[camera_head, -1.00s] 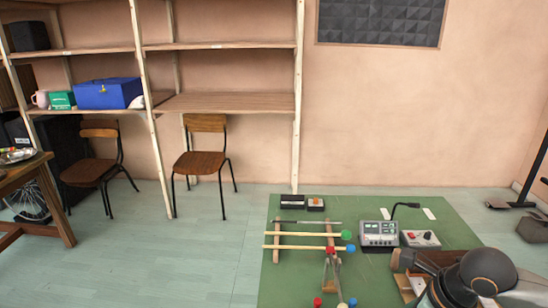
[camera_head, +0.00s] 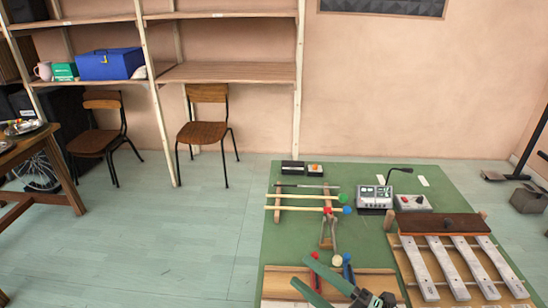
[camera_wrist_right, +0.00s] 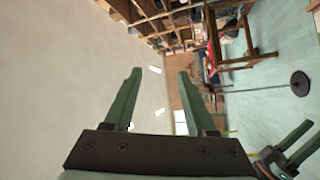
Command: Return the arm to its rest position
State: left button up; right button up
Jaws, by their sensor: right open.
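My right gripper (camera_head: 301,271) shows at the bottom of the head view, its two green fingers spread and pointing up and left. It hangs over the front of the green mat (camera_head: 330,172), with nothing between the fingers. In the right wrist view, the same fingers (camera_wrist_right: 155,85) stand apart and empty, facing a pale wall and the shelves. Another green gripper, my left one (camera_wrist_right: 312,132), shows at the lower right of that view with its fingers apart. It does not show in the head view.
A metal-bar instrument (camera_head: 461,272) lies right of my right gripper. Mallets (camera_head: 300,208) rest on a rack behind it, near a grey control box (camera_head: 374,197). A wooden board (camera_head: 285,283) lies at the gripper. The floor left of the mat is clear.

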jog(key=s+d+f+m+t+h, duration=0.1)
jog(key=d+f+m+h, duration=0.3)
jog(key=f+m+h, duration=0.3)
jog(key=s+d+f+m+h, duration=0.2)
jog(key=d+f+m+h, duration=0.25)
jog(key=f+m, duration=0.45)
jog(key=s+d+f+m+g+h, duration=0.1)
jog(key=s+f+m+g, duration=0.3)
jog(key=s+f, duration=0.6)
jog(key=shift+s+d+f+m+g+h+p, duration=0.25)
jog(key=shift+d+f+m+g+h+p, duration=0.15)
jog(key=shift+f+m, duration=0.4)
jog(key=shift+r, duration=0.15)
jog(key=shift+c, duration=0.5)
